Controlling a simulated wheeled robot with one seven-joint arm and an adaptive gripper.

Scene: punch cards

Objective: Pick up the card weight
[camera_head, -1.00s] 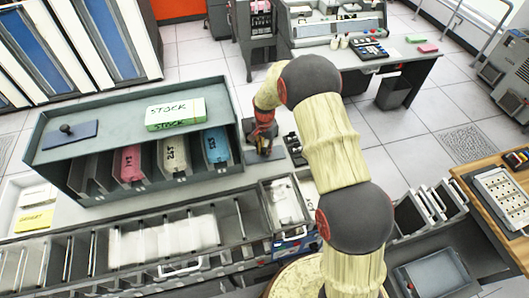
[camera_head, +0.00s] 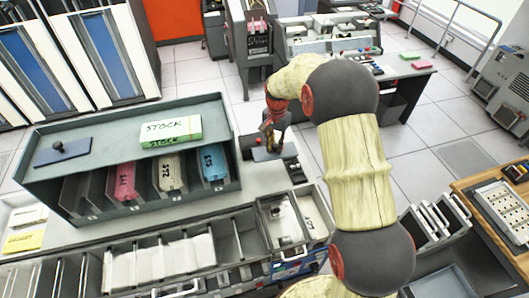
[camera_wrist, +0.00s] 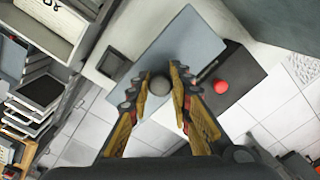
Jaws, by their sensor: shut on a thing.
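A card weight (camera_wrist: 188,43) shows in the wrist view as a flat blue-grey plate with a dark round knob (camera_wrist: 159,85). My gripper (camera_wrist: 161,84) has its two fingers on either side of this knob and is shut on it. In the head view my gripper (camera_head: 273,143) is right of the grey shelf unit, with the plate just under its fingers. Whether the plate is clear of the surface below is hard to tell. A second, similar plate with a black knob (camera_head: 60,150) lies on the left of the shelf unit's top.
The grey shelf unit (camera_head: 105,118) carries a STOCK box (camera_head: 171,131) and holds pink, cream and blue card holders. A dark block with a red button (camera_wrist: 221,86) is beside the held weight. Card trays (camera_head: 150,262) line the front. Tiled floor is open behind.

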